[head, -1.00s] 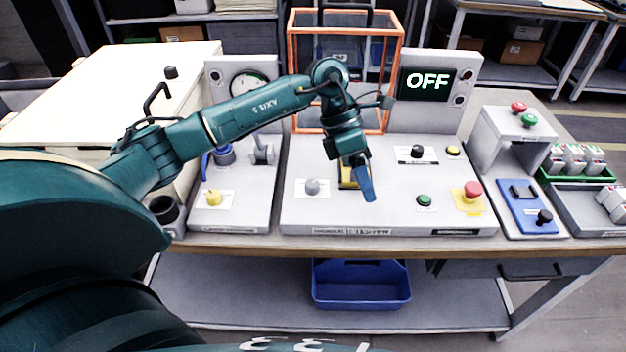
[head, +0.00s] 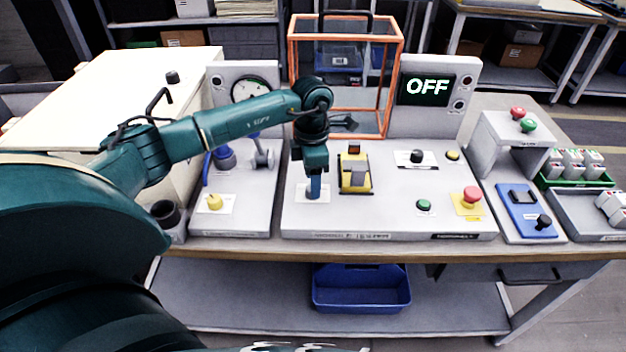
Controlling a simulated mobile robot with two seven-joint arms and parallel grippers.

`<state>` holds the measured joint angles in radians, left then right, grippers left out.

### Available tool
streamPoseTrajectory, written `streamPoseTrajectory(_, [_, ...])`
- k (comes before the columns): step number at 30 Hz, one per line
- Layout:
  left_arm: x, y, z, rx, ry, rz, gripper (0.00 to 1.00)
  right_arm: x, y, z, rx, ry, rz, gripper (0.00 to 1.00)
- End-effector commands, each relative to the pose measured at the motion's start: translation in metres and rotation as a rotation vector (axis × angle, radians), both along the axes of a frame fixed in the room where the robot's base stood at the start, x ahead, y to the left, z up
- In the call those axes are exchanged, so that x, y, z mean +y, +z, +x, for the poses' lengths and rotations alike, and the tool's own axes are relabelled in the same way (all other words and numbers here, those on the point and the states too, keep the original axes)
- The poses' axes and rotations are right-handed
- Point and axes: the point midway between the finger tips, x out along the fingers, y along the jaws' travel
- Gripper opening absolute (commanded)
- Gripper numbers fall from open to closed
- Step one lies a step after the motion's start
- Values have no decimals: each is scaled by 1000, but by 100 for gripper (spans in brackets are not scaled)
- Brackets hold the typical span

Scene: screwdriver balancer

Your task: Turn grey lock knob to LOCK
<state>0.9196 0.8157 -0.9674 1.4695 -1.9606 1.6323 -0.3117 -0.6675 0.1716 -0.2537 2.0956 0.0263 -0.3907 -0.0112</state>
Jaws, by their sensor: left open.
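My left gripper (head: 314,190) points down over the white plate (head: 302,198) of the grey lock knob, on the left part of the light grey tester panel (head: 375,217). Its blue fingers are open. They cover the knob, so I cannot see which way it points or whether the fingers touch it. My right gripper is out of view.
A yellow and grey fixture (head: 355,174) stands just right of the gripper, with an orange-framed guard (head: 385,100) behind. A red stop button (head: 472,194) and green button (head: 424,205) are further right. A yellow knob (head: 214,202) is left. The display (head: 427,87) reads OFF.

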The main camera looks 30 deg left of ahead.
Motion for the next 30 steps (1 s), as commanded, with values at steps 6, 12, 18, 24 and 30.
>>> streamPoseTrajectory(6, [-1, -15, 0, -1, -1, -1, 51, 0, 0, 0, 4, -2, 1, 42])
streamPoseTrajectory(12, [-1, -17, 0, -1, -1, -1, 51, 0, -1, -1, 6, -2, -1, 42])
streamPoseTrajectory(18, [-1, -16, 0, -1, -1, -1, 41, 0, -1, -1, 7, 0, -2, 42])
streamPoseTrajectory(24, [-1, -16, 0, -1, -1, -1, 24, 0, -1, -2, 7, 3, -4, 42])
streamPoseTrajectory(30, [-1, -16, 0, -1, -1, -1, 8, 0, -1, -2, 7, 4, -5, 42])
